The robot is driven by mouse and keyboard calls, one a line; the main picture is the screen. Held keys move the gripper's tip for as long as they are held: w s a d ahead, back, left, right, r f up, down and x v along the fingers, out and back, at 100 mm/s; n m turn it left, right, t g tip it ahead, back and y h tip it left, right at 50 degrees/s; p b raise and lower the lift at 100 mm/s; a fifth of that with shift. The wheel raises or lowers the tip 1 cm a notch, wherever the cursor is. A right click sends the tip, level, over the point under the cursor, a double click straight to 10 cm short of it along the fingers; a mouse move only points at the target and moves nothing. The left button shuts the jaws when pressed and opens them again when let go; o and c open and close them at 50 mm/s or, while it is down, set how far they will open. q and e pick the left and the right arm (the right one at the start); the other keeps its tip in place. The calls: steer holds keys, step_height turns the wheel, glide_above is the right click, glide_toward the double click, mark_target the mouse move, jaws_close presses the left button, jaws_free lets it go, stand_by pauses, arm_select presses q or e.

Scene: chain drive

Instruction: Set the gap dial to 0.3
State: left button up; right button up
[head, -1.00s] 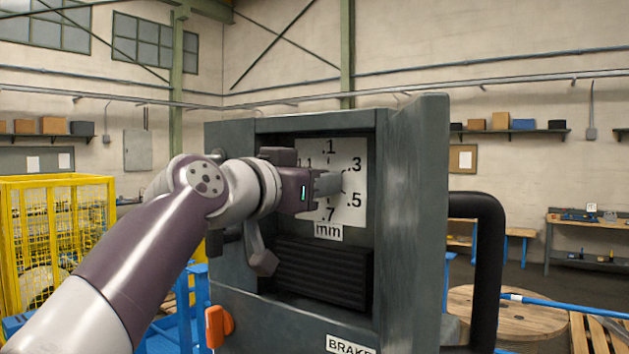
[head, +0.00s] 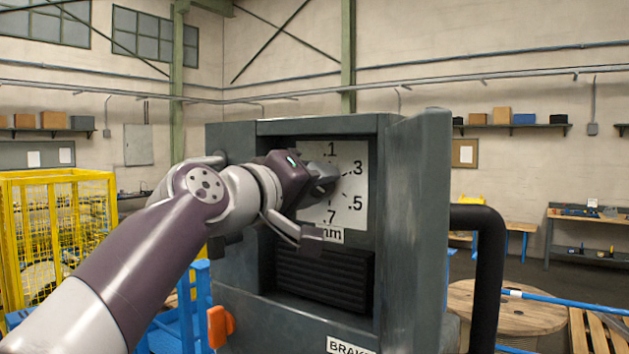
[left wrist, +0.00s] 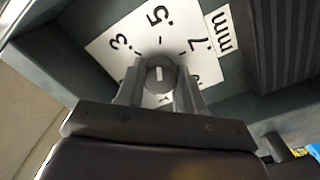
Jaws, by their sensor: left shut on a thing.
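The gap dial is a white plate (head: 346,205) marked .1, .3, .5, .7, set in a recess of a dark grey cabinet, with an "mm" label below. My left gripper (head: 322,178) reaches in from the left over its middle and left side. In the left wrist view its two fingers (left wrist: 160,90) are shut on the round grey dial knob (left wrist: 160,75), one on each side. The knob has a short white mark, lined up roughly with the .5 direction in that view; which end is the pointer I cannot tell. The right gripper is not in view.
The grey cabinet's (head: 418,220) right side panel stands out beside the dial. A dark ribbed panel (head: 320,278) lies below the dial. An orange part (head: 220,326) is at the cabinet's lower left. A black curved pipe (head: 487,270) stands at the right.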

arm_select(q)
steer(key=n, duration=0.2)
steer(key=n+p, duration=0.1)
steer(key=n, duration=0.2)
steer(key=shift+w+f+n, duration=0.1)
steer(key=shift+f+n, duration=0.1)
steer(key=shift+n, duration=0.1)
steer(key=n+p, duration=0.1)
steer(key=n, duration=0.4)
steer(key=shift+p, duration=0.4)
steer(key=shift+n, duration=0.3)
steer(key=o, duration=1)
steer(key=shift+o, duration=0.2)
steer(key=shift+d, duration=0.15)
